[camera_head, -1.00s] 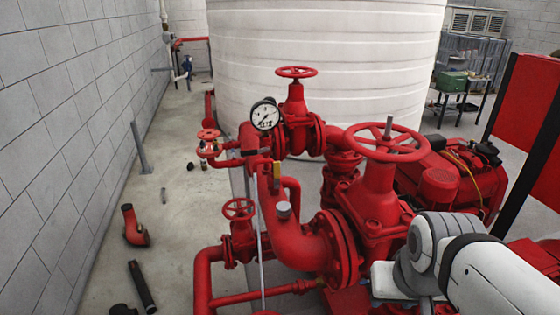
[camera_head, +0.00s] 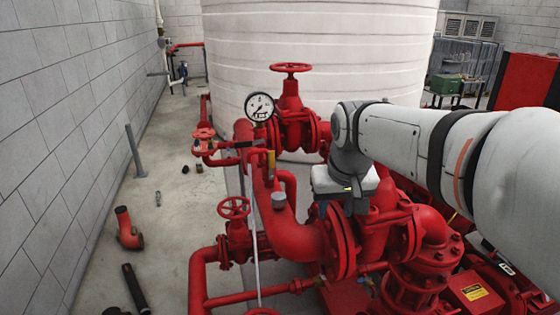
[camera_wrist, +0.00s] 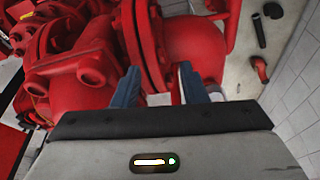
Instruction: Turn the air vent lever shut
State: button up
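A small upright yellow lever (camera_head: 271,160), which looks like the air vent lever, stands on top of the red pipe (camera_head: 290,235) in the head view. I cannot make it out in the wrist view. My gripper (camera_head: 340,208) is to the right of the lever and nearer the camera, above the flanged pipe, apart from the lever. In the wrist view, the two blue fingers of my gripper (camera_wrist: 158,88) are spread with a gap between them. Nothing is held; red pipe and a flange show beyond the fingers.
A pressure gauge (camera_head: 260,107) and a red handwheel (camera_head: 290,68) stand behind the lever. A grey cap (camera_head: 278,200) sits on the pipe in front of it. A small handwheel (camera_head: 234,208) is to the left. Loose parts, including a red elbow (camera_head: 128,230), lie on the floor.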

jog(key=w+a+r+n, duration=0.1)
jog(key=w+a, duration=0.2)
jog(key=w, duration=0.2)
jog(key=w+a+r, duration=0.2)
jog(key=w+a, duration=0.1)
jog(key=w, duration=0.3)
notch_tip(320, 180, up, 3)
jog(key=n, duration=0.1)
send_over(272, 156)
jog(key=s, duration=0.3)
jog(key=shift+t+y, duration=0.3)
jog(key=shift+t, duration=0.1)
jog(key=x, duration=0.7)
jog(key=shift+w+d+f, duration=0.15)
jog(key=shift+w+d, duration=0.1)
jog(key=shift+w, duration=0.25)
grip_shut()
